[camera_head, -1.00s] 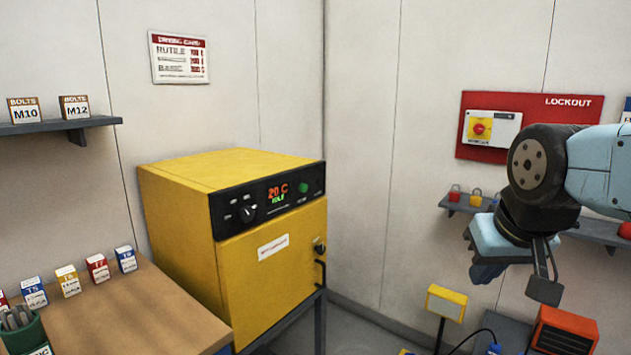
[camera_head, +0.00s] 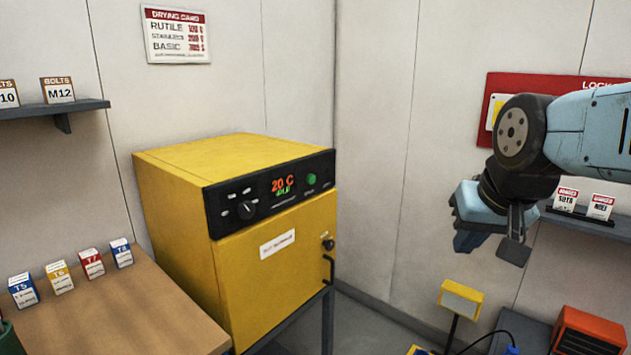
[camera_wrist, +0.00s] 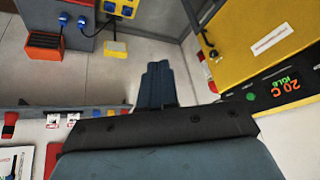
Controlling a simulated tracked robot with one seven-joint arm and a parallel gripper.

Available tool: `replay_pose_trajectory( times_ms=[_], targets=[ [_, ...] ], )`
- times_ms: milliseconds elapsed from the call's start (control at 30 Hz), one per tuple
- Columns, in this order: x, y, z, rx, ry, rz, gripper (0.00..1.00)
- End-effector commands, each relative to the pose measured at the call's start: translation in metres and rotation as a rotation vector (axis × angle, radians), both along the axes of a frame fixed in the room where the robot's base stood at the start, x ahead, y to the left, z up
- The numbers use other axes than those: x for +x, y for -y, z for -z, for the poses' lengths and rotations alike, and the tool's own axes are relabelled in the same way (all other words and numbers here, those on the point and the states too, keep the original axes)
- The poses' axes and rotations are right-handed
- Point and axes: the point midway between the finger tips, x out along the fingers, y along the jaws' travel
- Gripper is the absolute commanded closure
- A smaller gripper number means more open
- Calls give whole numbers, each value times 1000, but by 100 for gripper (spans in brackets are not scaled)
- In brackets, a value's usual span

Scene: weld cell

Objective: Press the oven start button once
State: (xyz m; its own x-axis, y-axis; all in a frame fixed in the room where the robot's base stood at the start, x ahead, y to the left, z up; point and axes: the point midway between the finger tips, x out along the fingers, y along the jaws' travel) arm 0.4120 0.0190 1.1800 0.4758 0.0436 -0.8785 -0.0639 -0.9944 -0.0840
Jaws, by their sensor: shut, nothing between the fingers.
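The yellow oven (camera_head: 185,215) stands against the back wall in the head view. Its black control panel (camera_head: 240,222) carries a knob, a display reading 20 C with smaller green text under it, and a green start button (camera_head: 311,179). In the wrist view the oven (camera_wrist: 243,32) is at the upper right, with the green button (camera_wrist: 252,97) near the display. My gripper (camera_head: 466,240) is well to the right of the oven and apart from it, pointing down. In the wrist view its fingers (camera_wrist: 157,85) are together and empty.
A wooden bench (camera_head: 135,310) with several small labelled boxes is left of the oven. A door handle (camera_head: 330,268) sticks out of the oven front. A yellow box on a post (camera_head: 461,299) and an orange unit (camera_head: 588,330) stand low at the right. Wall shelves flank the scene.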

Motion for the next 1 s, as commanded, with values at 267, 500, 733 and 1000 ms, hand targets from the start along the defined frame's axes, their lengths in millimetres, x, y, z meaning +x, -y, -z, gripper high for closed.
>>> replay_pose_trajectory(
  times_ms=[267, 500, 733, 1000],
  targets=[
    [85, -57, -4, 305, -30, 237, 100],
    [163, -102, 3, 599, -86, 491, 100],
    [233, -133, 17, 864, -168, 755, 100],
    [278, -149, 29, 1037, -234, 948, 100]
  ],
)
